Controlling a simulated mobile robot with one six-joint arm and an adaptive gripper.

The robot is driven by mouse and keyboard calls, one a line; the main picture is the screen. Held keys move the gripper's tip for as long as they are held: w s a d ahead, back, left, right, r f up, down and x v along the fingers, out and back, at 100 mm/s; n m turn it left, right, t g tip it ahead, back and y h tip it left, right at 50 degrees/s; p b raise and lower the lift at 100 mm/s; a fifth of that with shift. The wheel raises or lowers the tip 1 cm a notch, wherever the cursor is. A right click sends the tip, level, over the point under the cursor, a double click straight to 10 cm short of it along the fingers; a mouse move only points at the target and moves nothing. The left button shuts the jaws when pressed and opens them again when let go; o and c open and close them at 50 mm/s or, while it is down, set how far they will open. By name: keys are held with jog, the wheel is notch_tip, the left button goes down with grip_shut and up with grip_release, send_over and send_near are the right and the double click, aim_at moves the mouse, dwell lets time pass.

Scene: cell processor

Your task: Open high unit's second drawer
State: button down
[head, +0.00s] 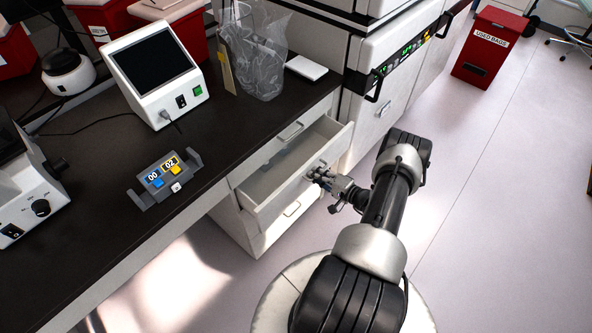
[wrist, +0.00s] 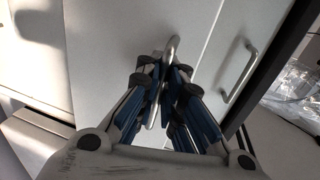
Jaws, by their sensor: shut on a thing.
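The drawer unit stands under the dark counter. Its second drawer (head: 283,185) from the top is pulled out, and its inside shows, with something bluish at the back. The closed top drawer (head: 290,141) is above it, and a lower drawer handle (head: 291,208) shows below. My gripper (head: 318,176) is at the front of the open drawer. In the wrist view my gripper (wrist: 160,85) is shut on the curved metal drawer handle (wrist: 173,46). The fingers hide part of the handle.
A white machine (head: 385,55) stands beside the drawers. A red bin (head: 487,48) stands far right.

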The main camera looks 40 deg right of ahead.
jog(key=f+b+v, duration=0.1)
jog(key=f+v, duration=0.1)
jog(key=v, duration=0.9)
jog(key=s+f+b+v, duration=0.1)
jog(key=f+b+v, duration=0.1)
jog(key=v, duration=1)
jog(key=shift+d+f, duration=0.2)
jog(key=shift+d, duration=0.1)
jog(key=c, duration=2)
grip_release()
jog(key=shift+c, duration=0.2)
jog(key=v, duration=1.2)
